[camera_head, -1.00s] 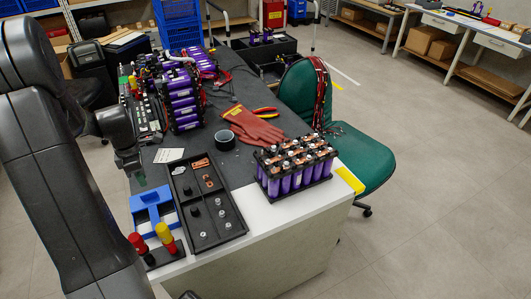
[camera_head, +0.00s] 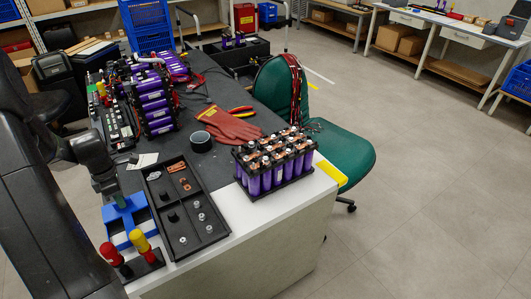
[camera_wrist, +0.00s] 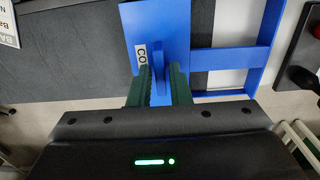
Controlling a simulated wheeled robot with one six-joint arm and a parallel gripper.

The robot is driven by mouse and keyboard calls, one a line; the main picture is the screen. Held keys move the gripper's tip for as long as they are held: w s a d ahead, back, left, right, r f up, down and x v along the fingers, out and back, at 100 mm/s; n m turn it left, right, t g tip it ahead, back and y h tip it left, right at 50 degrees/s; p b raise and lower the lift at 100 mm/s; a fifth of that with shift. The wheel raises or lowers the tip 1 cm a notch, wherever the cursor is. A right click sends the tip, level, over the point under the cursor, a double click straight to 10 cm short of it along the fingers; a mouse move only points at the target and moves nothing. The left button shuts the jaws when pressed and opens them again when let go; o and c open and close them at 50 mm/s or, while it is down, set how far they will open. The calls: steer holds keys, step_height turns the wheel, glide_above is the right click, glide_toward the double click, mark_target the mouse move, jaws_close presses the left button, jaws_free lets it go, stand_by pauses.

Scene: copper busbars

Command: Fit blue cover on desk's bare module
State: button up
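The blue cover (camera_wrist: 155,20) is a flat plate with an upright fin and a partly hidden white label. It lies at the blue holder (camera_wrist: 232,58) on the desk; the holder also shows in the head view (camera_head: 147,232). My gripper (camera_wrist: 160,70) is down at the cover, its green fingers on either side of the fin; whether they press on it is unclear. In the head view my gripper (camera_head: 120,202) stands over the blue parts. The bare module (camera_head: 275,165), purple cells with copper busbars on top and no cover, sits at the desk's front right corner.
A black tray (camera_head: 160,206) with small parts lies between holder and module. Red and yellow-handled tools (camera_head: 142,244) stand in front of the holder. Tape (camera_head: 201,142), red gloves (camera_head: 230,125) and another purple battery assembly (camera_head: 156,105) are farther back. A green chair (camera_head: 335,155) stands at the right.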

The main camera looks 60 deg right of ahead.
jaws_close()
steer(key=shift+r+p, duration=1.65)
steer(key=shift+r, duration=0.9)
